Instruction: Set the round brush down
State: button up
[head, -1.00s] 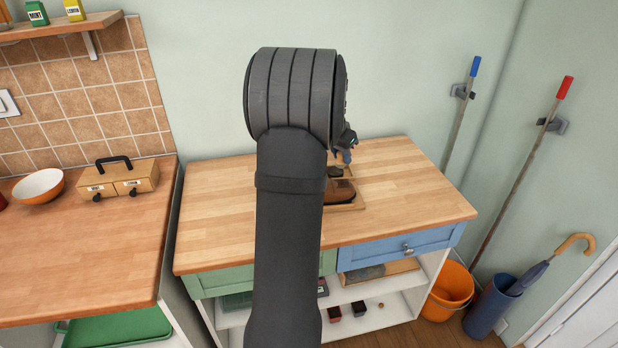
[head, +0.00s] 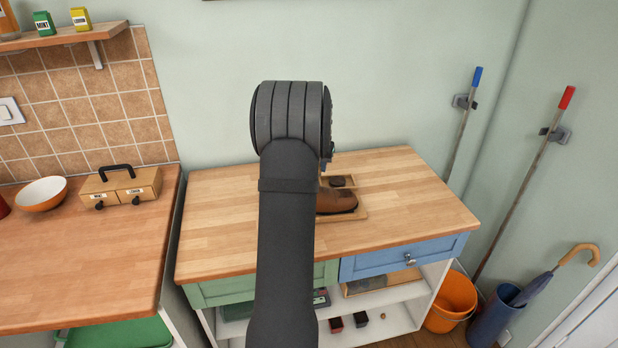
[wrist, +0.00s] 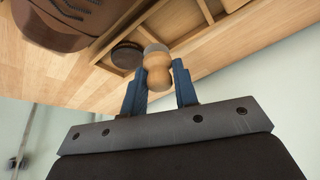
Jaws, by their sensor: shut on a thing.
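The round brush (wrist: 156,72) has a turned wooden handle and a short grey bristle end. My gripper (wrist: 160,82) is shut on its handle, with one blue finger on each side. The bristle end is at a compartment of the wooden tray (wrist: 112,34); I cannot tell whether it touches the tray floor. A dark round tin or pad (wrist: 127,55) lies in the compartment beside it. In the head view my arm hides the brush and most of the gripper; the tray (head: 362,215) shows partly on the worktop.
A brown shoe (head: 337,201) rests on the tray, close to the gripper; it also shows in the wrist view (wrist: 58,22). The wooden worktop (head: 415,205) is clear to the right. A wall stands behind it. A small two-drawer box (head: 121,188) and bowl (head: 41,194) are on the left counter.

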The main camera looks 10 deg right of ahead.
jog(key=shift+w+a+f, duration=0.95)
jog(key=shift+w+a, duration=0.1)
jog(key=shift+w, duration=0.05)
jog(key=shift+f, duration=2)
jog(key=o, duration=0.7)
jog(key=shift+f, duration=0.15)
jog(key=shift+r, duration=0.25)
jog(key=v, duration=1.2)
jog(key=shift+a+f, duration=0.1)
jog(key=shift+w+f, duration=0.1)
